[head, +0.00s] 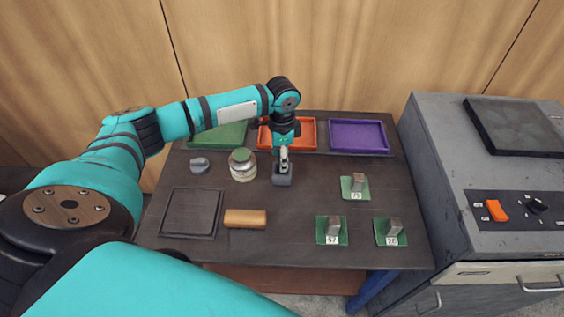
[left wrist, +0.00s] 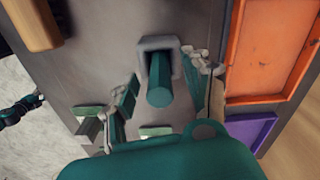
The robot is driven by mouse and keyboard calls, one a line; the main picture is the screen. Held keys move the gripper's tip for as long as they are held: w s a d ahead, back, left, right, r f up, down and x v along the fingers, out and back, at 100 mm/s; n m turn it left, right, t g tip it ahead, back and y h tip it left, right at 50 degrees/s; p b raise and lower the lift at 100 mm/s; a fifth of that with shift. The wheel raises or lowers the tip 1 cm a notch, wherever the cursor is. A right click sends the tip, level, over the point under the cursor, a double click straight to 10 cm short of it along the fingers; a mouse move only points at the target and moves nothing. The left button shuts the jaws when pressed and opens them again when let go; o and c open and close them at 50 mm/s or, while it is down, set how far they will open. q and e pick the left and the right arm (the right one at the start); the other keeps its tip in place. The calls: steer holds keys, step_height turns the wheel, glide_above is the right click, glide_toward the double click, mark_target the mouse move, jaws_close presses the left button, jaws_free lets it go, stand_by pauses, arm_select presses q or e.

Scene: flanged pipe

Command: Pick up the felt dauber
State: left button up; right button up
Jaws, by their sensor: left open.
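The felt dauber (left wrist: 160,85) looks to be the dark green cylinder in the left wrist view. It stands in or on a square grey block (left wrist: 150,43), which also shows in the head view (head: 282,181) near the middle of the table. My left gripper (head: 283,160) is directly above it, pointing down. In the left wrist view the open fingers (left wrist: 163,97) are on either side of the green cylinder, with gaps visible. In the head view the gripper hides most of the dauber. My right gripper is out of view.
A glass jar (head: 243,168) stands just left of the grey block. Green (head: 217,136), orange (head: 302,133) and purple (head: 357,136) trays line the back. A wooden block (head: 245,218) lies in front. Green cards with metal blocks (head: 331,230) are at right.

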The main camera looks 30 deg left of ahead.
arm_select(q)
steer(key=shift+f, duration=0.15)
jaws_close()
stand_by(0.4)
step_height(320, 180, up, 10)
steer(key=shift+r+b, duration=0.1)
steer(key=shift+b, duration=0.95)
